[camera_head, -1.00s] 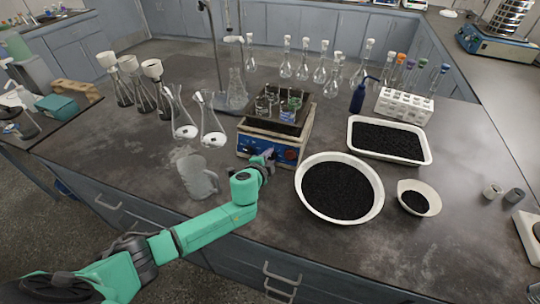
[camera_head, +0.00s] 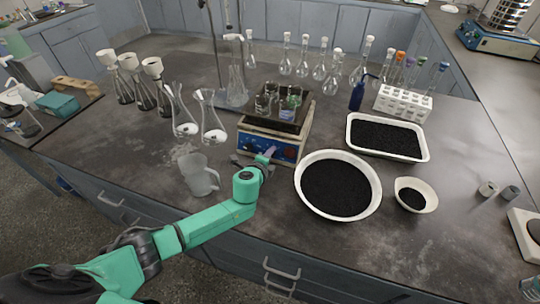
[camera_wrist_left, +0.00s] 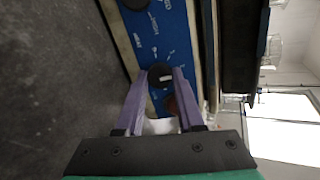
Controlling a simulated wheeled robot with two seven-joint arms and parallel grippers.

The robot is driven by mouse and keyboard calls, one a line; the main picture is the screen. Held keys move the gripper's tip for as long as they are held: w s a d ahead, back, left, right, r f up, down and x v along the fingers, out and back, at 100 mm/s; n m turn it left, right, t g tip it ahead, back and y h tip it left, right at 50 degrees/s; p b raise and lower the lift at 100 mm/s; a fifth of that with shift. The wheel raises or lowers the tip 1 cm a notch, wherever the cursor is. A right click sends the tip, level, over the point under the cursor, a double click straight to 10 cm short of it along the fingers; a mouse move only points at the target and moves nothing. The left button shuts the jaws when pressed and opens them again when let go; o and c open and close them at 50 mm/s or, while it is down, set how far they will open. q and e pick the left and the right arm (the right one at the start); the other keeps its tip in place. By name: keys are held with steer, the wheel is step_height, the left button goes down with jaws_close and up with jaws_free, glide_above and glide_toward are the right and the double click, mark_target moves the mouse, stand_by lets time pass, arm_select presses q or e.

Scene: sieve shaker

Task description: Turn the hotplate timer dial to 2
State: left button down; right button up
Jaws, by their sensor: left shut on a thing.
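The hotplate (camera_head: 243,143) stands mid-table, with a blue front panel and a dark top. In the left wrist view its panel (camera_wrist_left: 170,30) shows white markings, too blurred to read. A black round dial (camera_wrist_left: 160,74) with a light mark sits between the purple fingertips of my left gripper (camera_wrist_left: 160,82), which is shut on it. A second black knob (camera_wrist_left: 136,3) is cut off at the top edge. In the head view my left gripper (camera_head: 255,158) is at the panel's front, hiding part of it. My right gripper is not in view.
Several small beakers (camera_head: 288,104) stand on the hotplate. A clear jug (camera_head: 197,175) is close left of my gripper. A white bowl of black grains (camera_head: 377,197) is to the right. Flasks (camera_head: 184,122) stand behind left.

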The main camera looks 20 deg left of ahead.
arm_select(q)
steer(key=shift+f, duration=0.1)
steer(key=c, duration=0.5)
jaws_free()
steer(key=shift+s, duration=0.15)
steer(key=v, duration=1.4)
steer(key=shift+s+p, duration=0.2)
steer(key=shift+p, duration=0.2)
steer(key=shift+r, duration=0.2)
